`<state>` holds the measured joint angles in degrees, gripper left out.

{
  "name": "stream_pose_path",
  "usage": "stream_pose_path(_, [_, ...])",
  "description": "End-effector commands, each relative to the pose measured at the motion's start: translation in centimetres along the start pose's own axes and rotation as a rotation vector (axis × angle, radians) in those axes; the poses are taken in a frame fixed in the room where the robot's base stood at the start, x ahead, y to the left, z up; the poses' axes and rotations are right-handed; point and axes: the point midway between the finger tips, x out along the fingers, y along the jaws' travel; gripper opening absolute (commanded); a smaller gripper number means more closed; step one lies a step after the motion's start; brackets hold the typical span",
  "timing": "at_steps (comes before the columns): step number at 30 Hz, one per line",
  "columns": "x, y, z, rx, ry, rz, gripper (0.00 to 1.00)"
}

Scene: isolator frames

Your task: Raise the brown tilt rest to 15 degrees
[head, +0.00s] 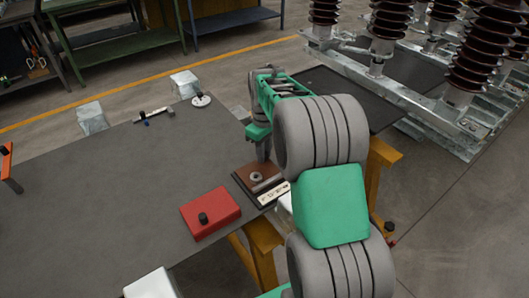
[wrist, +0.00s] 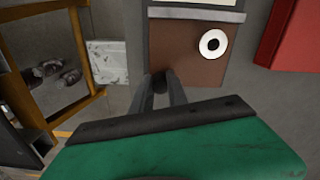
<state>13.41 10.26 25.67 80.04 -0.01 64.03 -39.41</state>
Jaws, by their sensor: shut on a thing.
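The brown tilt rest (head: 247,173) lies on a dark base at the right side of the grey table, with a pale marked strip (head: 273,194) along its near edge. It looks flat or nearly so; its exact angle cannot be told. A round ring-like piece sits on it. In the wrist view the brown plate (wrist: 184,56) has a white ring (wrist: 213,43) on it. My gripper (wrist: 161,92) is shut on a small dark knob (wrist: 158,78) at the plate's edge. In the head view my gripper (head: 262,157) reaches down at the rest's far edge, partly hidden.
A red box (head: 222,211) with a black knob stands left of the rest; its side shows in the wrist view (wrist: 286,32). The table's left middle is clear.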

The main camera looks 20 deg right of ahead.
Motion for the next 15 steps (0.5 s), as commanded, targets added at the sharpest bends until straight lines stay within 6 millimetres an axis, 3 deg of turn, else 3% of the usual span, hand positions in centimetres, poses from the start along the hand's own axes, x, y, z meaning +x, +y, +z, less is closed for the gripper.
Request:
stream_pose_path(4, [-0.02, 0.00, -0.01, 0.000, 0.000, 0.000, 0.00])
stream_pose_path(15, [-0.03, -0.01, -0.02, 0.000, 0.000, 0.000, 0.00])
